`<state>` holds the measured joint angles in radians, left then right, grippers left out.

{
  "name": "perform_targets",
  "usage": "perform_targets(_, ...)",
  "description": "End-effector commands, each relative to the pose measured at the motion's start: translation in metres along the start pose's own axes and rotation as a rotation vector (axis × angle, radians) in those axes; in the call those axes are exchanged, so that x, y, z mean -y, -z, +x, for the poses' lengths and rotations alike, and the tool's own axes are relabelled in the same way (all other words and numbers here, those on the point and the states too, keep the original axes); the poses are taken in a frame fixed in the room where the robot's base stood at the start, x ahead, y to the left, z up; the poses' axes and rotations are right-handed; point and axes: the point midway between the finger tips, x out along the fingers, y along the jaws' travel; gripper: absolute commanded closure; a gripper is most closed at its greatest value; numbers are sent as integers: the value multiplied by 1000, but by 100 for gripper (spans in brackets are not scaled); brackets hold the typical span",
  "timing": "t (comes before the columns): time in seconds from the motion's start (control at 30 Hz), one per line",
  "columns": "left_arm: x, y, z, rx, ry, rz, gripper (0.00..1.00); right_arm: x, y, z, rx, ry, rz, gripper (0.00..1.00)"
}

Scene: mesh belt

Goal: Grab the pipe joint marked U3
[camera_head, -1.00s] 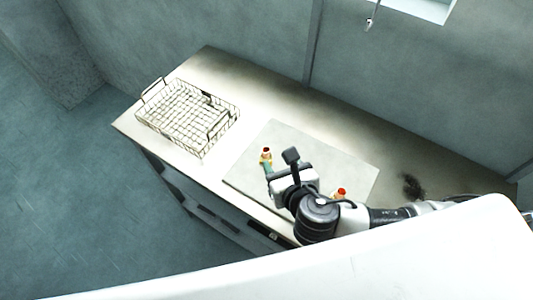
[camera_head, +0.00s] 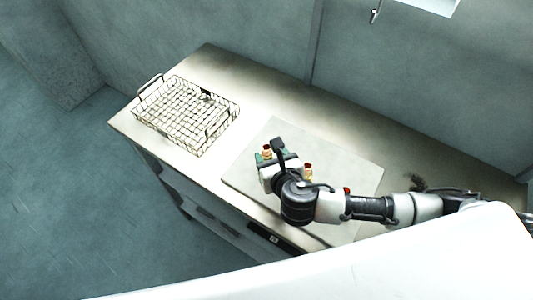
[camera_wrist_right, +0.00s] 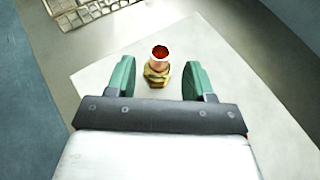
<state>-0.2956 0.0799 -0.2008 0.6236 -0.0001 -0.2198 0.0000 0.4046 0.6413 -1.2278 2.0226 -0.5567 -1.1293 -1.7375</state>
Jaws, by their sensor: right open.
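A brass-coloured pipe joint with a red top (camera_head: 267,149) stands on the pale board (camera_head: 350,172). It also shows in the right wrist view (camera_wrist_right: 157,72), upright, between and slightly beyond the two green fingers. My right gripper (camera_head: 273,156) is open around the line to this joint, and no contact shows. It also shows in the right wrist view (camera_wrist_right: 159,80). A second pipe joint (camera_head: 308,168) stands just right of the gripper, and a red top (camera_head: 347,190) shows behind my arm, mostly hidden. No U3 mark is readable on any of them. My left gripper is not in view.
A wire mesh basket (camera_head: 187,116) with raised handles stands on the left of the long counter (camera_head: 250,92). The counter's back strip is clear. A dark patch (camera_head: 418,183) lies at the right, near my arm. Walls close off the back.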

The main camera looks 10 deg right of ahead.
Motion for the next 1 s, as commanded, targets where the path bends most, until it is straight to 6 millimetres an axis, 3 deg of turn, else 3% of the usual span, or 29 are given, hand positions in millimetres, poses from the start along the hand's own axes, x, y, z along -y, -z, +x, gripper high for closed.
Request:
perform_targets(0.23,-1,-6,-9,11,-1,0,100,0,-1,33,1,1,-1,47)
perform_targets(0.57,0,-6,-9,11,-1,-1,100,0,0,39,-1,0,0,47)
perform_targets(0.9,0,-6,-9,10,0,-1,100,0,0,39,-2,0,-1,99)
perform_targets(1.0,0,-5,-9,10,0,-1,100,0,0,39,-1,0,0,100)
